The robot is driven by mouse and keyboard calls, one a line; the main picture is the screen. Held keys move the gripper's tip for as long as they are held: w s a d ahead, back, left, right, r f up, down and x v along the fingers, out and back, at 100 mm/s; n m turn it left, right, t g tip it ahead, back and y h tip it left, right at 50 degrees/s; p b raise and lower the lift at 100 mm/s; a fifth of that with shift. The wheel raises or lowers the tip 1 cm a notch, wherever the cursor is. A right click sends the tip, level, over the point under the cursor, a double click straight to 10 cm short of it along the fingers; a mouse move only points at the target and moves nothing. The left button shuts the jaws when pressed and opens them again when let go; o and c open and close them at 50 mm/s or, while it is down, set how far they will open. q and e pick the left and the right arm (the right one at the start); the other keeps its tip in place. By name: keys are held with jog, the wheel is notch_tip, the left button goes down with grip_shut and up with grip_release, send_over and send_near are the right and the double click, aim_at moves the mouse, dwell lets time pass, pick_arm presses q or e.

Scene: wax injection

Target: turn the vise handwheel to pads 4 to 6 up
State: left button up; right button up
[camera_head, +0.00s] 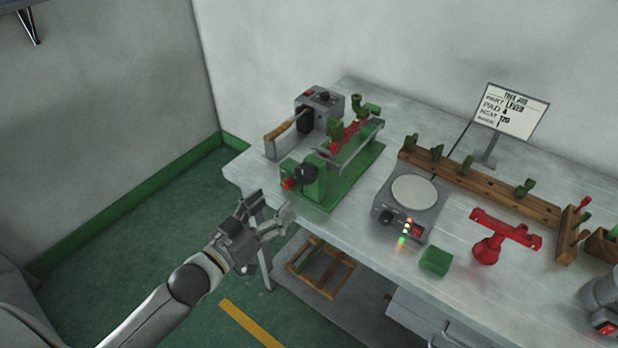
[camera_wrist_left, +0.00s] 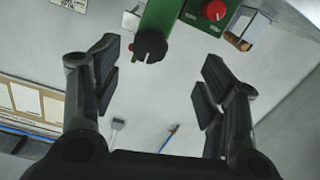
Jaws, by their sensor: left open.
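The vise's black handwheel (camera_head: 306,174) sits at the near end of the green fixture on the table's left end. In the left wrist view the black handwheel (camera_wrist_left: 150,45) is on a green body, ahead of the gap between my fingers. A red part with green pieces (camera_head: 350,131) is up on the fixture behind the wheel; I cannot read pad numbers. My left gripper (camera_head: 268,212) is open and empty, off the table's front edge, short of the wheel and apart from it. Its two fingers (camera_wrist_left: 160,66) are spread wide.
A red knob (camera_head: 289,184) is close beside the handwheel. A grey box (camera_head: 320,101) stands behind. To the right are a round-topped grey unit (camera_head: 414,194), a green block (camera_head: 435,261), a red stand (camera_head: 488,248) and a wooden rack (camera_head: 476,185). The floor at left is clear.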

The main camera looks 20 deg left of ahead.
aim_at(302, 175)
pick_arm(q)
jog(key=x, duration=0.3)
jog(key=r+p+x, duration=0.1)
jog(key=x, duration=0.2)
jog(key=r+p+x, duration=0.1)
jog(key=x, duration=0.2)
jog(key=shift+d, duration=0.3)
jog(key=shift+x, duration=0.8)
jog(key=shift+c, duration=0.4)
jog(key=c, duration=0.9)
jog(key=shift+c, duration=0.2)
